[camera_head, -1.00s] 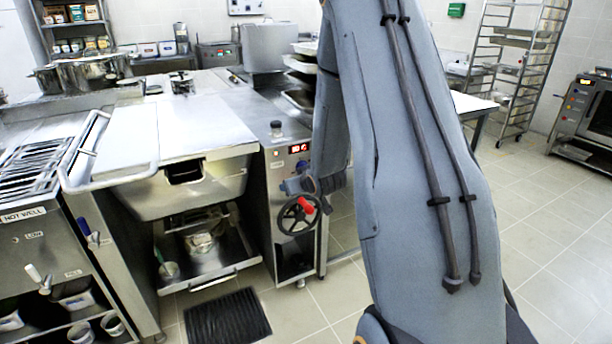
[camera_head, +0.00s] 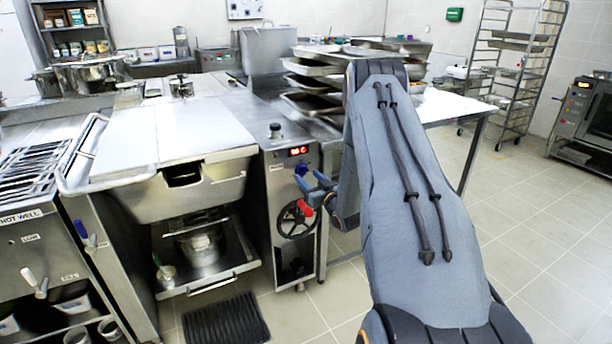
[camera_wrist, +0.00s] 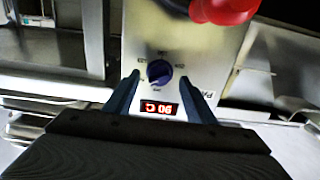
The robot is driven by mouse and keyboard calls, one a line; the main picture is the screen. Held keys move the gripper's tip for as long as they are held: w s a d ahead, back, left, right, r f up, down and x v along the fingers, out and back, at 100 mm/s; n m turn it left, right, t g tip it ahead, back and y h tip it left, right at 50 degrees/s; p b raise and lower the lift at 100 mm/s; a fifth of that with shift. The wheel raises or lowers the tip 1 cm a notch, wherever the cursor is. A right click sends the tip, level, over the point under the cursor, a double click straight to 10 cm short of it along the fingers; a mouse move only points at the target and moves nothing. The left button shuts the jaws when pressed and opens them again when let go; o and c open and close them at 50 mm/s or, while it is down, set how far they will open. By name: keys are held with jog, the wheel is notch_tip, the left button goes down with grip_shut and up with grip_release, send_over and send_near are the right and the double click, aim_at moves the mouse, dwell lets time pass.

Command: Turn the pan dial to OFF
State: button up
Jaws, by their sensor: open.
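The pan dial (camera_wrist: 159,72) is a dark blue round knob on a steel panel in the wrist view. Small labels surround it, too blurred to read. It also shows as a blue knob in the head view (camera_head: 301,168), below a red lit display. My gripper (camera_wrist: 160,85) is open, its two blue fingers on either side of the dial in the wrist picture. I cannot tell whether they touch it. In the head view my gripper (camera_head: 312,186) is in front of the panel, close to the dial. The display (camera_wrist: 159,107) is lit red and shows upside down between the fingers.
A black handwheel (camera_head: 293,220) with a red handle (camera_wrist: 222,8) is just below the dial. The tilting pan with its steel lid (camera_head: 180,135) stands to the left. Stacked trays (camera_head: 310,85) and a table (camera_head: 452,106) are behind my arm. Floor at right is clear.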

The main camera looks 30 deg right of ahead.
aim_at(303, 172)
jog(key=shift+w, duration=1.25)
jog(key=c, duration=1)
jog(key=shift+c, duration=0.2)
jog(key=shift+n, duration=0.4)
jog(key=n+b, duration=0.1)
jog(key=n, duration=0.4)
jog(key=shift+d+n+b, duration=0.1)
jog(key=shift+n+b, duration=0.3)
jog(key=n+b, duration=0.1)
jog(key=n, duration=0.4)
jog(key=shift+b, duration=0.3)
jog(key=shift+n, duration=0.3)
